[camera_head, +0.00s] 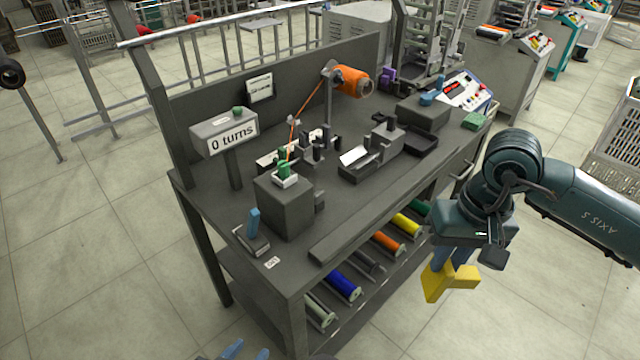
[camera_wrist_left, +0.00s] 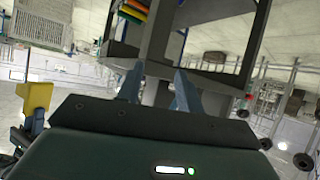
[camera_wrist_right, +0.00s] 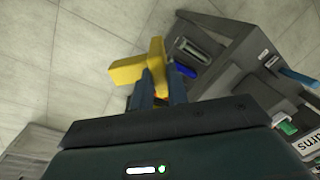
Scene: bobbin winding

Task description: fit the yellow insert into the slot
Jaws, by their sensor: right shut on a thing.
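The yellow insert (camera_head: 437,284) is an angular block with a side arm. It is held in the air in front of the bench's right part, beyond its front edge. My right gripper (camera_head: 457,262) is shut on it, pointing down. The right wrist view shows the insert (camera_wrist_right: 128,72) between and beyond the fingertips (camera_wrist_right: 160,85). My left gripper (camera_head: 247,352) barely shows at the bottom edge of the head view. In the left wrist view its fingers (camera_wrist_left: 159,88) are apart with nothing between them. I cannot make out which opening is the slot.
The dark bench (camera_head: 335,228) carries a grey block (camera_head: 285,207), a winding fixture (camera_head: 375,150), an orange spool (camera_head: 353,82) and a "0 turns" sign (camera_head: 232,137). Coloured spools, including a blue one (camera_head: 342,285), lie on the lower shelf.

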